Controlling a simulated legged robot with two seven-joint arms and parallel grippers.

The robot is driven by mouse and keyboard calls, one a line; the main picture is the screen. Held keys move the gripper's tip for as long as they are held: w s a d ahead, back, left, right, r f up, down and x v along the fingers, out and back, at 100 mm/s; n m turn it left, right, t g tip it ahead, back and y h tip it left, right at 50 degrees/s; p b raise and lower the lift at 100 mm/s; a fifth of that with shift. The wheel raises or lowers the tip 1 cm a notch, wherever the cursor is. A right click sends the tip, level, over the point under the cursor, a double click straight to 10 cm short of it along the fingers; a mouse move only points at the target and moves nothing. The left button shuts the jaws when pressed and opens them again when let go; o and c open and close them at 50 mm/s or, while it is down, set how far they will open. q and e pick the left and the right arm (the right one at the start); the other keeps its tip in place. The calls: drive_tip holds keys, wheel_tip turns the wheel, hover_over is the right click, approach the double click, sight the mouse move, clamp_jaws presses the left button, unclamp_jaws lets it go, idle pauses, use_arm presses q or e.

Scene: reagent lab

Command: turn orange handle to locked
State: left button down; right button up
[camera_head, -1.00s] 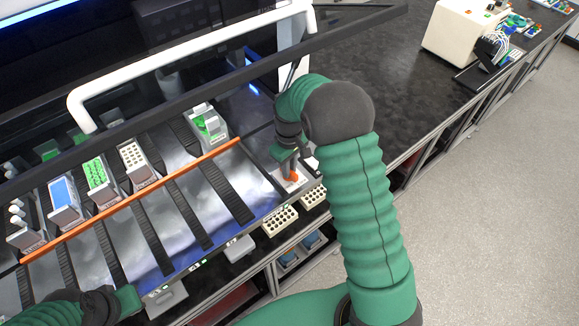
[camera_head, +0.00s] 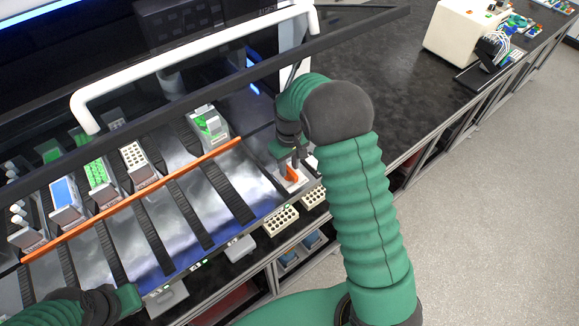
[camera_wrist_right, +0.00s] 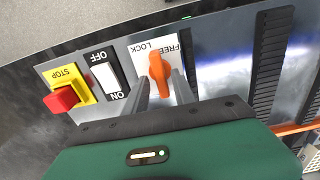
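The orange handle (camera_wrist_right: 160,75) sits on a white plate (camera_wrist_right: 140,60) marked LOCK and FREE, upside down in the right wrist view. Its far end points between the two words. My right gripper (camera_wrist_right: 162,92) is open, with one finger on each side of the handle and a gap visible to each. In the head view the handle (camera_head: 291,174) shows just below my right gripper (camera_head: 290,160). My left gripper (camera_head: 130,302) is at the lower left of the head view, over the front edge of the machine; its fingers are not clear.
Left of the handle plate in the wrist view are a black ON/OFF switch (camera_wrist_right: 104,70) and a red STOP button (camera_wrist_right: 62,99) on yellow. A white bar (camera_head: 190,62) crosses above.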

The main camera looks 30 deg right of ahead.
sight(289, 168)
drive_tip(key=shift+s+f, duration=0.1)
drive_tip(key=shift+f, duration=0.05)
wheel_tip(289, 168, up, 12)
drive_tip(key=b, duration=0.2)
drive_tip(key=shift+f, duration=0.1)
idle(0.4)
drive_tip(key=shift+m+t, duration=0.3)
drive_tip(key=shift+t, duration=0.3)
drive_tip(key=s+a+f+b, duration=0.2)
drive_tip(key=s+a+f, duration=0.1)
drive_tip(key=f, duration=0.1)
drive_tip(key=s+a+f+b, duration=0.2)
drive_tip(key=s+a+f, duration=0.2)
drive_tip(key=shift+s, duration=0.15)
drive_tip(key=s+a+f+b, duration=0.1)
drive_tip(key=s+a+f, duration=0.1)
drive_tip(key=s, duration=0.2)
drive_tip(key=s+a+f+t, duration=0.1)
drive_tip(key=s+a+f, duration=0.1)
drive_tip(key=s, duration=0.3)
drive_tip(key=shift+a+f+b, duration=0.3)
drive_tip(key=shift+f+b, duration=0.1)
drive_tip(key=shift+f, duration=0.35)
